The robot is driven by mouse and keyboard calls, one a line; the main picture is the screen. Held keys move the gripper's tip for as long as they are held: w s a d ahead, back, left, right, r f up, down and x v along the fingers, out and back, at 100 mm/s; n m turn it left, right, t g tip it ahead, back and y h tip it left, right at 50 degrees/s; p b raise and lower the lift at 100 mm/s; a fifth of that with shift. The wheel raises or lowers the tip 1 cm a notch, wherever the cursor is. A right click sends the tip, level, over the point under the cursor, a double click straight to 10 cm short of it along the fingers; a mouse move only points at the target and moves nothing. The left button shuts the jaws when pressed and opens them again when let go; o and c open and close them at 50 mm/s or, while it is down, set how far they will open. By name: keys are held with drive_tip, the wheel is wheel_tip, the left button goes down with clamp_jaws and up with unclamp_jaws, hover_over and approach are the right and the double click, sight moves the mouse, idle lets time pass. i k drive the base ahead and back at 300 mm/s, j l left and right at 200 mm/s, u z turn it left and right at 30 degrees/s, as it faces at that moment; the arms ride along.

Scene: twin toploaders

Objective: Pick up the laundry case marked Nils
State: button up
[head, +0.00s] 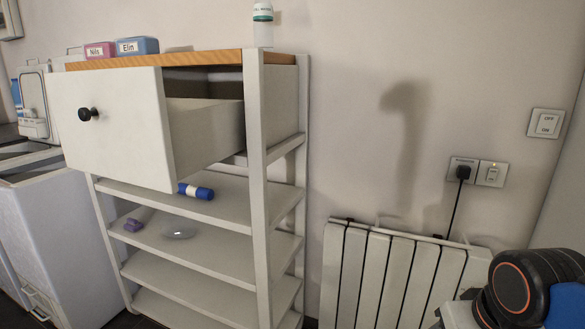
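The pink case marked Nils (99,51) sits on the wooden top of the shelf unit, near its back left end. A blue case marked Elin (138,46) stands close to its right. My gripper is not in view; only a part of my own arm shows at the lower right corner.
The white shelf unit (257,180) has an open drawer (118,130) jutting out. A bottle (263,25) stands on its top right. A blue cylinder (196,191), purple item (133,225) and small dish (179,232) lie on lower shelves. A radiator (395,275) stands right, a white appliance (50,225) left.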

sight(104, 50)
drive_tip(key=u, duration=1.3)
drive_tip(key=i+j+u, duration=0.1)
drive_tip(key=i+j, duration=0.15)
drive_tip(key=i+j+u, duration=1.05)
drive_tip(key=i+u, duration=0.3)
drive_tip(key=i+j, duration=0.1)
drive_tip(key=i, duration=0.65)
drive_tip(key=i+j, duration=0.1)
drive_tip(key=i, duration=0.7)
drive_tip(key=i+z, duration=0.3)
drive_tip(key=z, duration=0.15)
drive_tip(key=i+j+z, duration=0.15)
drive_tip(key=i+z, duration=0.15)
drive_tip(key=z, duration=0.2)
drive_tip(key=i+j+z, duration=0.25)
drive_tip(key=z, duration=0.2)
